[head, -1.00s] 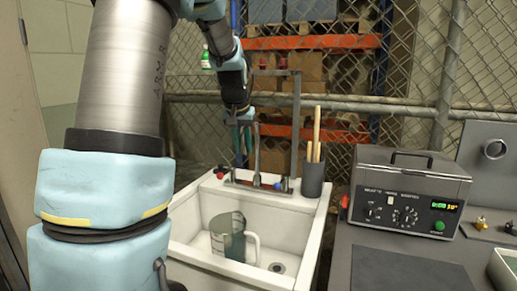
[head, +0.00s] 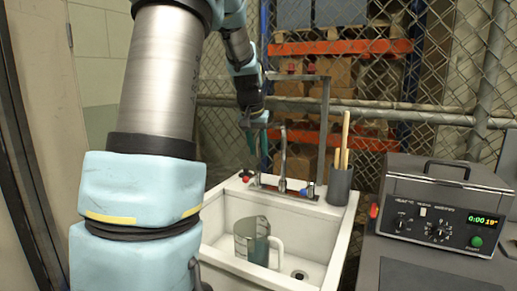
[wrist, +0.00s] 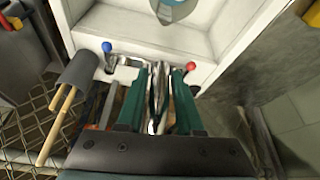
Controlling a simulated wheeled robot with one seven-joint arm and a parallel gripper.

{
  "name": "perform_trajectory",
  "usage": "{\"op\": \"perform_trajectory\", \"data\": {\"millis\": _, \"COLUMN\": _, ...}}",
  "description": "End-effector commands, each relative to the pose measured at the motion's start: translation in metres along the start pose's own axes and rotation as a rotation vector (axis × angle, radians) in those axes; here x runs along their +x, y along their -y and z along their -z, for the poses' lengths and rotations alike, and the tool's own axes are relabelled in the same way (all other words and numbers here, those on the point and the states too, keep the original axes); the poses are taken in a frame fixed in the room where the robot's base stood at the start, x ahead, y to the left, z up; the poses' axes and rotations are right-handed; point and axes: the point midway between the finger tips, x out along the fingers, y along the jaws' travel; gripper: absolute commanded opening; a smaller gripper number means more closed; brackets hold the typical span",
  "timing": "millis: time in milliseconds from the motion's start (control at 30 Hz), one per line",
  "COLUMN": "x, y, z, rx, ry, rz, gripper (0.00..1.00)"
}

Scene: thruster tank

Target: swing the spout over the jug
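The chrome spout (head: 283,158) stands upright at the back rim of the white sink, between a red-knobbed and a blue-knobbed tap. The clear jug (head: 251,240) with a pale handle stands in the basin, in front of and left of the drain. Part of the jug (wrist: 176,8) shows at the top of the wrist view. My gripper (head: 258,146) points down behind the sink, left of the spout in the head view. In the wrist view my gripper's green fingers (wrist: 160,72) are apart, with the spout (wrist: 156,98) seen between them; contact is not clear.
The red tap knob (head: 245,176) and blue tap knob (head: 308,190) flank the spout. A grey holder (head: 339,187) with wooden sticks stands at the sink's back right corner. A chain-link fence (head: 455,85) is behind. A grey control box (head: 440,205) sits to the right.

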Motion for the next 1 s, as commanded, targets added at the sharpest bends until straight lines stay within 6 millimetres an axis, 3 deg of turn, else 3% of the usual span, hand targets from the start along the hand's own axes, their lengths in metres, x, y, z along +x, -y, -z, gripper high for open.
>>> {"op": "perform_trajectory", "data": {"millis": 167, "x": 0.0, "y": 0.0, "z": 0.0, "rx": 0.001, "ry": 0.0, "rz": 0.0, "gripper": 0.57}}
{"op": "perform_trajectory", "data": {"millis": 533, "x": -0.007, "y": 0.0, "z": 0.0, "rx": 0.003, "ry": -0.002, "rz": 0.0, "gripper": 0.57}}
{"op": "perform_trajectory", "data": {"millis": 1000, "x": -0.09, "y": 0.0, "z": 0.0, "rx": 0.002, "ry": -0.004, "rz": 0.0, "gripper": 0.57}}
